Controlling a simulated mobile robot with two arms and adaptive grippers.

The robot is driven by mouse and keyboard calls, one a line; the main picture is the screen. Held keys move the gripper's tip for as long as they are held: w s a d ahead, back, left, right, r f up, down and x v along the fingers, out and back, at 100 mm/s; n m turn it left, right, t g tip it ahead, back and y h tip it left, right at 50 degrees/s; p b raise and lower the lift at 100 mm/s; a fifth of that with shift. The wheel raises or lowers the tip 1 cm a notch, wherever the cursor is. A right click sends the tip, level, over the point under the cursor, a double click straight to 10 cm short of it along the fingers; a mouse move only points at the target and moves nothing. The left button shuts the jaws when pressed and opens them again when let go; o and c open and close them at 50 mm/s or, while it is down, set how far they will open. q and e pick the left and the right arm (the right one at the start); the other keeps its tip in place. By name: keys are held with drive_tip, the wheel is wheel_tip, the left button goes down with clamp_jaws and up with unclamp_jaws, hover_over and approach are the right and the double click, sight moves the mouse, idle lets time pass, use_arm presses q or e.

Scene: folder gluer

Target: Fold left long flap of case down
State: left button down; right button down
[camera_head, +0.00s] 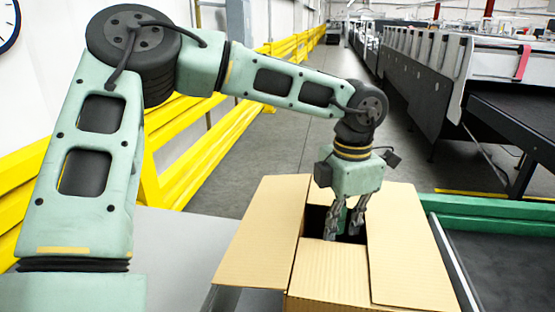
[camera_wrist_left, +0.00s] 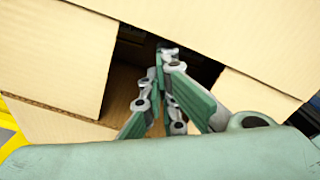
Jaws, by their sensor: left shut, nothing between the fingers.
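The open cardboard case (camera_head: 330,272) stands at the bottom centre of the head view. Its left long flap (camera_head: 262,230) spreads out to the left of the dark opening, and its right long flap (camera_head: 405,245) spreads to the right. A near short flap covers the front part of the opening. My left gripper (camera_head: 342,234) points down over the uncovered part of the opening, between the long flaps. It is shut and empty. In the left wrist view, the gripper (camera_wrist_left: 164,60) is over the dark gap with cardboard flaps around it. Which flap is which there is unclear. My right gripper is not in view.
A grey surface (camera_head: 185,240) lies left of the case, with yellow guard rails (camera_head: 185,160) behind it. A dark conveyor with a green edge (camera_head: 490,208) runs on the right. Grey floor is clear behind the case. Large machines (camera_head: 440,80) line the right side.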

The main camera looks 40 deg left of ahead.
use_arm(q)
wheel_tip(320, 180, up, 9)
drive_tip(key=p, duration=0.5)
idle(0.7)
